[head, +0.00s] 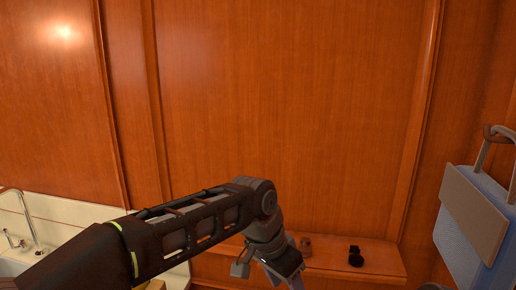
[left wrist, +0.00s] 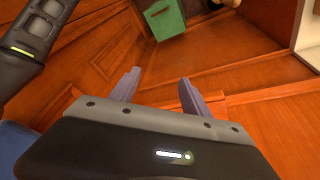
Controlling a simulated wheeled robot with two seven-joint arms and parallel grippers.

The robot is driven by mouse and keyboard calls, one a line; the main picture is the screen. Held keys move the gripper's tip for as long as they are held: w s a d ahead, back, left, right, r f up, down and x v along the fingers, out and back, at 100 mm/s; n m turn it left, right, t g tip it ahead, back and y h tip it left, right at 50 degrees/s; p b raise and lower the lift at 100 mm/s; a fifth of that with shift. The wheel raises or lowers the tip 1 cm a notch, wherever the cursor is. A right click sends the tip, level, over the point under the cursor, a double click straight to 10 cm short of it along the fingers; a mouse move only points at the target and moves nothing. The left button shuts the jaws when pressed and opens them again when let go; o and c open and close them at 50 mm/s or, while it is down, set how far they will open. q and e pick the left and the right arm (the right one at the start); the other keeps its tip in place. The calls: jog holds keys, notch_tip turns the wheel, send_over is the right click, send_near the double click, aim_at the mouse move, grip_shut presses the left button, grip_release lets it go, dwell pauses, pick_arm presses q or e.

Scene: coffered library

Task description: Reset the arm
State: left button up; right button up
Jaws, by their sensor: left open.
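My left arm reaches in from the lower left in the head view, bent downward at its elbow. Its left gripper (head: 268,279) is low near the bottom edge, in front of a wooden ledge, and partly cut off by the frame. In the left wrist view the two fingers of my left gripper (left wrist: 158,89) stand apart with nothing between them. Wood surfaces show beyond the fingers. My right gripper is not in view.
A wooden ledge (head: 385,262) holds a small black object (head: 355,257) and a brownish jar (head: 306,246). A blue bag-like object (head: 462,245) is at right. A faucet (head: 30,218) and sink are at left. A green box (left wrist: 163,22) shows in the wrist view.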

pick_arm(q)
jog(key=s+a+f+n+b, duration=0.1)
jog(key=a+f+n, duration=0.1)
jog(key=f, duration=0.9)
jog(key=s+a+f+n+g, duration=0.1)
jog(key=s+a+f+n, duration=0.15)
jog(key=f, duration=0.85)
jog(key=s+a+f+n+b, duration=0.1)
jog(key=a+f, duration=0.2)
jog(key=f, duration=0.9)
jog(key=s+a+f+n, duration=0.3)
jog(key=s+f, duration=0.3)
jog(key=s, duration=0.3)
jog(key=s+a+f+n, duration=0.3)
jog(key=s+f, duration=0.4)
jog(key=s, duration=0.1)
jog(key=shift+s+f+h+b, duration=0.3)
jog(key=shift+s, duration=0.1)
